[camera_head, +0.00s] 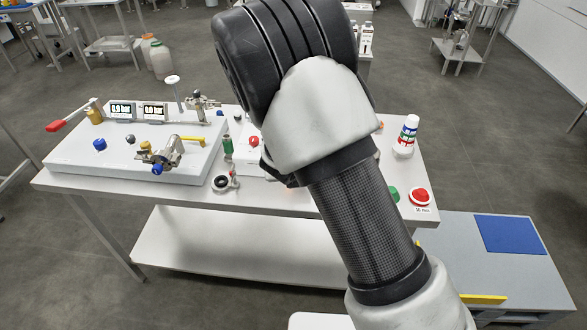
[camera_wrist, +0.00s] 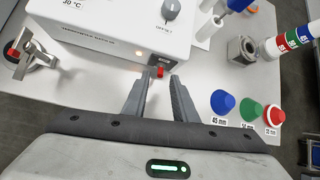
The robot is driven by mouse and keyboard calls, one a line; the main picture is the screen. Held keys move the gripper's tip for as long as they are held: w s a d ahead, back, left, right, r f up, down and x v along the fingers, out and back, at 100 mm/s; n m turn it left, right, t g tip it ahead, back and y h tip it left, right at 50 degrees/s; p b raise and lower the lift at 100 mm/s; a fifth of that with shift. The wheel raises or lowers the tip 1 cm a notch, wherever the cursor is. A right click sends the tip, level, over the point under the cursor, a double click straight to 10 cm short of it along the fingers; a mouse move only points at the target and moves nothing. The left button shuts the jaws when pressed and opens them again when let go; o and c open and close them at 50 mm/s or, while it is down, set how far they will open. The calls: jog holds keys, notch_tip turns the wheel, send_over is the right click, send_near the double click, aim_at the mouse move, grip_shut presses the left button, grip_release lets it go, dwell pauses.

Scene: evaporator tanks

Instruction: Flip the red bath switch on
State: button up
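In the wrist view, a white bath box (camera_wrist: 105,28) has a "30 °C" label and a grey dial on top. The small red switch (camera_wrist: 159,72) sits at its near front edge, right of a glowing orange lamp. My gripper (camera_wrist: 161,82) is open and empty. Its two grey fingers point at the red switch, with the fingertips on either side just short of it or level with it; contact cannot be told. In the head view my arm covers the gripper, the switch and most of the bath.
Blue, green and red cones (camera_wrist: 223,103) stand right of the fingers. A striped bottle (camera_head: 406,136) stands at the table's right. A metal clamp-like fitting (camera_wrist: 30,52) is left of the bath. A white panel with valves and displays (camera_head: 130,150) fills the table's left.

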jog(key=p+v, duration=0.2)
jog(key=v, duration=1.2)
jog(key=shift+s, duration=0.2)
jog(key=shift+d+r, duration=0.15)
jog(key=shift+r, duration=0.05)
jog(key=s+d+r+m+g+h, duration=0.1)
jog(key=s+d+r+m, duration=0.1)
jog(key=d+r+m, duration=0.55)
jog(key=s+d+r+m+h, duration=0.15)
jog(key=d+r+m, duration=0.35)
jog(key=d+m, duration=0.5)
jog(key=s+r+m+y, duration=0.2)
jog(key=s+r+m, duration=0.1)
jog(key=s+m, duration=0.5)
jog(key=s+d+r+m+g+y, duration=0.1)
jog(key=s+r+m, duration=0.3)
jog(key=s+m, duration=0.5)
jog(key=m+y, duration=0.1)
jog(key=m, duration=0.2)
jog(key=shift+o, duration=0.5)
